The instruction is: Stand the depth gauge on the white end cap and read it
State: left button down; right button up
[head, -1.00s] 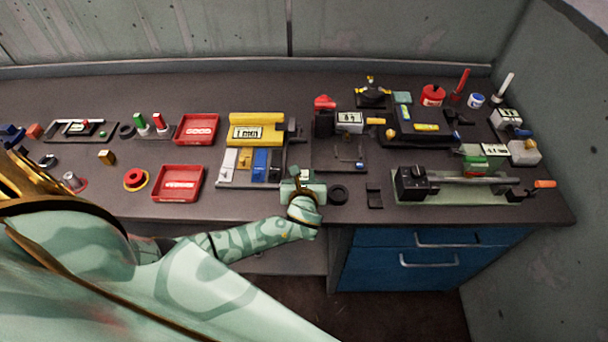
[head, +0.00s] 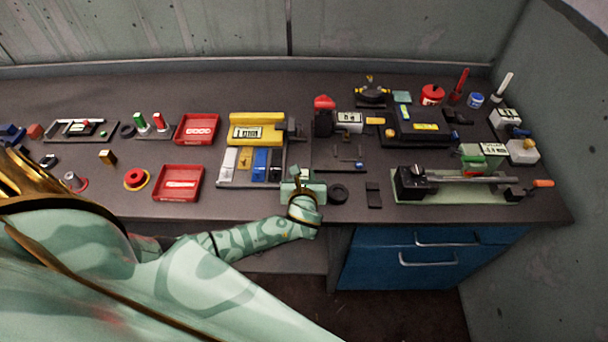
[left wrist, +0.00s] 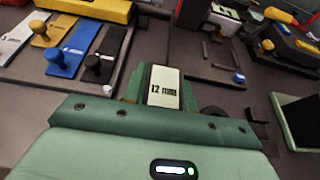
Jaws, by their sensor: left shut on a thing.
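My left gripper (head: 302,188) is at the front edge of the bench, below the coloured rack. In the left wrist view its green jaws are shut on a small dark block with a white face reading "12 mm" (left wrist: 163,88). This looks like the depth gauge, though I cannot be sure. The gripper covers most of it in the head view, and whether it touches the bench is hidden. I cannot pick out the white end cap for certain. My right gripper is not in view.
The rack (head: 223,184) with white, brown, blue and black pieces stands left of the gripper, in front of a yellow device (head: 257,120). A black ring (head: 337,193) lies just right. Two red trays (head: 178,196) are farther left. A long fixture (head: 458,196) stands right.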

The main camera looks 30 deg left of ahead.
pick_arm(q)
jog(key=shift+f+b, duration=0.45)
jog(key=shift+f, duration=0.2)
dwell(0.5)
dwell(0.6)
jog(key=c, duration=1)
grip_release()
jog(key=shift+c, duration=0.2)
jog(key=p+v, duration=0.3)
jog(key=v, duration=1.3)
jog(key=shift+s, duration=0.2)
jog(key=shift+d, duration=0.15)
